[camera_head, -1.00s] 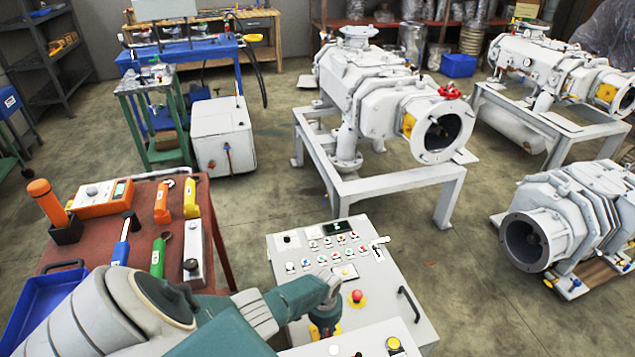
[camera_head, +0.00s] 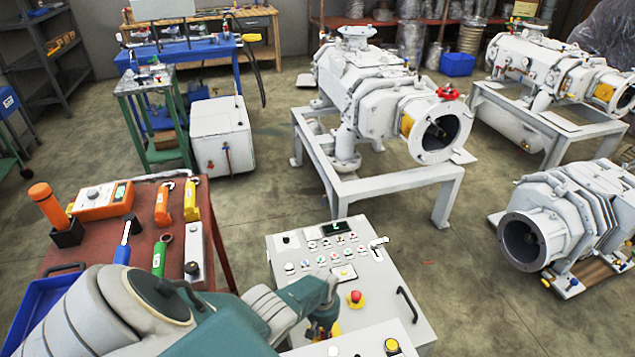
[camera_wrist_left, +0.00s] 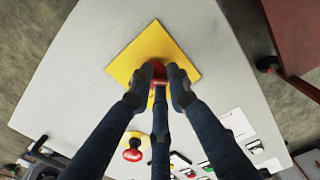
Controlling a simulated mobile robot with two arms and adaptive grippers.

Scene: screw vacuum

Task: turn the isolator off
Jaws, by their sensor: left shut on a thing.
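The isolator, a red knob (camera_wrist_left: 159,75) on a square yellow plate (camera_wrist_left: 153,45), is on the light grey control panel in the left wrist view. My left gripper (camera_wrist_left: 160,84) has its dark fingers closed around the red knob. In the head view, my left gripper (camera_head: 322,328) reaches down to the near left part of the control panel (camera_head: 285,246). There the gripper hides most of the isolator. My right gripper is not in view.
A red emergency button (camera_head: 356,298) on a yellow base sits close to the right of the gripper. Small buttons, a display (camera_head: 336,228) and a handle (camera_head: 408,304) are also on the panel. A red tool table (camera_head: 140,215) stands to the left.

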